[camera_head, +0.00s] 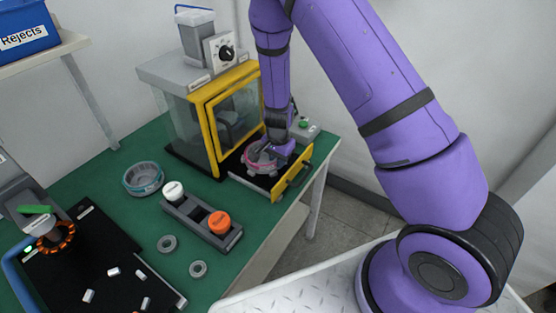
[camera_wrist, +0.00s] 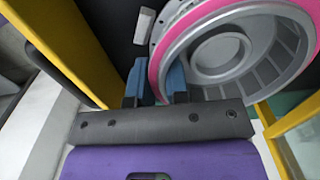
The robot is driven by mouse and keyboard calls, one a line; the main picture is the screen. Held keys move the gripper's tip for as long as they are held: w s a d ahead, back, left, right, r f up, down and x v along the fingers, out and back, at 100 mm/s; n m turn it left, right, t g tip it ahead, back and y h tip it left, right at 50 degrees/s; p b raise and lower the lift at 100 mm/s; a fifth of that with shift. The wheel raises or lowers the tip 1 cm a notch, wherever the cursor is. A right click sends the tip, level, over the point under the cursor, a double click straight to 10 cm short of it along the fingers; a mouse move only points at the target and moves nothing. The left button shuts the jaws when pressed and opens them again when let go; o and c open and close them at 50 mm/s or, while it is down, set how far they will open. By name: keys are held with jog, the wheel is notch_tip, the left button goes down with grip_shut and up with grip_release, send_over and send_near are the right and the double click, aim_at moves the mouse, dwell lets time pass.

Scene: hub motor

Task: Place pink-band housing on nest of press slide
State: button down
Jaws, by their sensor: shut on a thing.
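The pink-band housing (camera_head: 258,162) is a grey ring-shaped part with a pink band. It is at the open press slide (camera_head: 291,180), in front of the yellow-framed press. My gripper (camera_head: 280,147) is shut on its right side in the head view. In the wrist view, the blue fingertips (camera_wrist: 156,85) pinch the wall of the housing (camera_wrist: 225,50), whose open inside with ribs shows at upper right. The nest is hidden under the housing, and I cannot tell whether the housing touches it.
A teal-band housing (camera_head: 143,178) stands on the green table. A grey holder (camera_head: 203,218) carries a white and an orange cap. Two grey rings (camera_head: 198,269) lie in front. A black tray (camera_head: 90,265) with small parts is at left. A control box with a green button (camera_head: 304,126) stands right of the press.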

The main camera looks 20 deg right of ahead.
jog(key=c, duration=1.1)
grip_release()
